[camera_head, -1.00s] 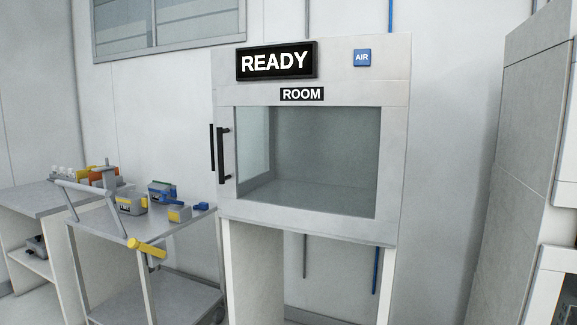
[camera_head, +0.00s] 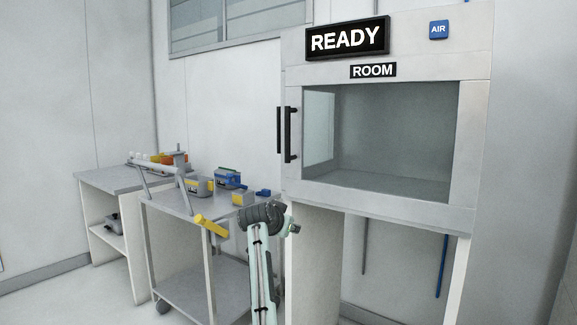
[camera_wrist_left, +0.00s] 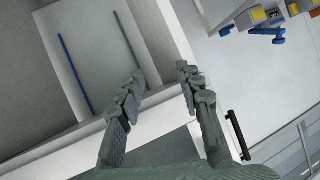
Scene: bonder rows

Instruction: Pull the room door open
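The room door (camera_head: 385,200) is the pale, glazed front of the cabinet under the ROOM label (camera_head: 373,70). It looks closed. Its black upright handle (camera_head: 288,135) is at the left edge, and it also shows at the lower right in the left wrist view (camera_wrist_left: 237,135). My left gripper (camera_wrist_left: 160,75) is open and empty in the left wrist view. The handle lies outside its fingers, to the right. In the head view one of my arms rises from the bottom to below the handle; its fingers cannot be made out. My right gripper is not in view.
A trolley (camera_head: 188,203) with tool boxes and a yellow-handled part (camera_head: 211,226) stands left of the cabinet. A bench (camera_head: 97,180) stands farther left. A READY sign (camera_head: 347,39) tops the cabinet. Blue and grey pipes run beneath it.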

